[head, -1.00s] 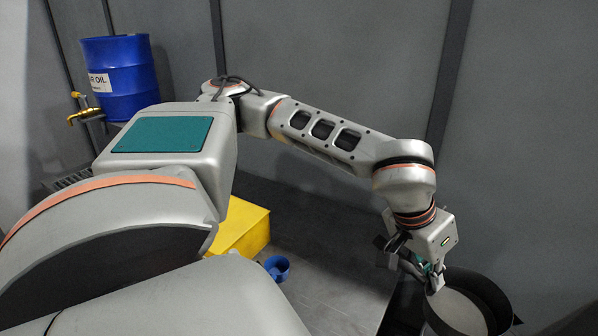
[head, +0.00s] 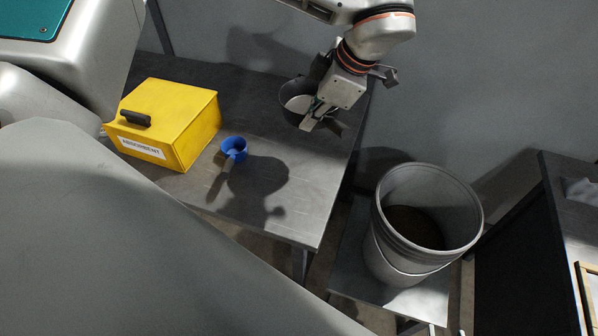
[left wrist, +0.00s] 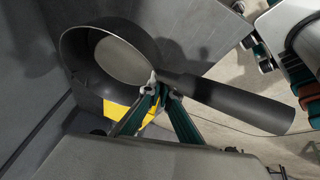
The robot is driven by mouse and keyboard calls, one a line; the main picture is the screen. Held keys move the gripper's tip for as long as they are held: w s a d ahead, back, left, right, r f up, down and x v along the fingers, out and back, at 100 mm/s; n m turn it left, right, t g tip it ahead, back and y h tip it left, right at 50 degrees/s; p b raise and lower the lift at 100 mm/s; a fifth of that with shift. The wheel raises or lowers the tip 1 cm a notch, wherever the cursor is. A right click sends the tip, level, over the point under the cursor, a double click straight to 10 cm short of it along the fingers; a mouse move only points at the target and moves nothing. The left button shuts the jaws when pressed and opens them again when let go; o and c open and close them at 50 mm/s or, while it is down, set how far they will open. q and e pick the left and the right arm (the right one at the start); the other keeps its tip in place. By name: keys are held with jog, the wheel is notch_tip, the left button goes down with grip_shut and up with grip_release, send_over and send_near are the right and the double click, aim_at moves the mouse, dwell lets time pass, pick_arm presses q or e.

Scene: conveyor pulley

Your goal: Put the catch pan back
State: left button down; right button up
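The catch pan appears to be the dark round pan (head: 292,108) with a pale inside and a long straight handle; the handle shows clearly in the left wrist view (left wrist: 235,103). My left gripper (head: 318,118) is shut on the handle close to the bowl, its teal fingers (left wrist: 160,92) meeting there. The pan is held above the back right of the grey table and looks tilted. Parts that look like my right gripper (left wrist: 262,55) show cut off at the right edge of the left wrist view; its finger opening is unclear. It is not in the head view.
A yellow labelled box (head: 170,120) with a black handle stands on the table (head: 290,215), with a blue cup-like scoop (head: 233,150) beside it. A grey bucket (head: 425,225) with dark contents stands on a lower stand to the right. Another dark bench (head: 570,210) is at far right.

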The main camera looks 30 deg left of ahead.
pick_arm(q)
jog(key=f+n, duration=0.2)
jog(key=f, duration=0.2)
jog(key=f+n+g, duration=0.1)
jog(key=f+n, duration=0.1)
jog(key=f, duration=0.3)
jog(key=d+f+n+g, duration=0.1)
jog(key=f, duration=0.3)
jog(key=shift+s+f+n+h, duration=0.35)
jog(key=shift+s+n+h, duration=0.05)
jog(key=shift+f, duration=2.65)
jog(key=c, duration=2.3)
grip_release()
